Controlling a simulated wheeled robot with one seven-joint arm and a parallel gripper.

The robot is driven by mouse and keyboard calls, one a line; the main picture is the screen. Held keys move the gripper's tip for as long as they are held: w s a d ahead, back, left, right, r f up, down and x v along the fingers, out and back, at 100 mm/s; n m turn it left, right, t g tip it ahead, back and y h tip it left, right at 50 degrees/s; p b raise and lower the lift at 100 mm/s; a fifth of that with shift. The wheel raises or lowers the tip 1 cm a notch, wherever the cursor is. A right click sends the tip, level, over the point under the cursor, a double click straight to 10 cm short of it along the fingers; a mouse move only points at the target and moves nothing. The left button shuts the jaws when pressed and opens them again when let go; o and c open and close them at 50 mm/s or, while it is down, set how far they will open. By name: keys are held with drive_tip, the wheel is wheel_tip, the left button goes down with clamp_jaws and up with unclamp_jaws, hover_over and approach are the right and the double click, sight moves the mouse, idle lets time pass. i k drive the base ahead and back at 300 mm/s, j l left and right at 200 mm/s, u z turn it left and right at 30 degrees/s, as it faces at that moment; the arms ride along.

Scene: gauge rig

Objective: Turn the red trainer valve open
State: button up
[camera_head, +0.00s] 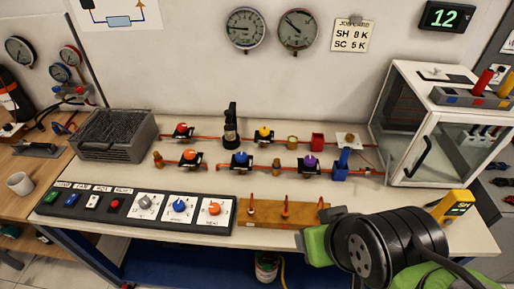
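Several small valves with coloured knobs sit on copper pipe lines on the white bench. Two look red to orange: one on the back line at left (182,130) and one on the front line at left (190,155). Neither valve's open or shut position is clear. My gripper (317,244) is at the lower right, above the bench's front edge, well right of and nearer than both valves and touching neither. Its fingers are mostly hidden by my arm, so its opening does not show.
Yellow (264,133), blue (240,158) and purple (309,162) valves and a black upright part (231,126) stand nearby. A control panel (130,208) and wooden peg board (264,215) line the front. A finned box (115,135) stands left, a glass case (428,125) right.

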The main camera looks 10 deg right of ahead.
sight(182, 127)
drive_tip(key=i+j, duration=0.1)
drive_tip(key=j, duration=0.45)
drive_tip(key=i+j, duration=0.1)
drive_tip(key=j, duration=0.5)
drive_tip(key=i+j+z, duration=0.1)
drive_tip(key=j, duration=0.45)
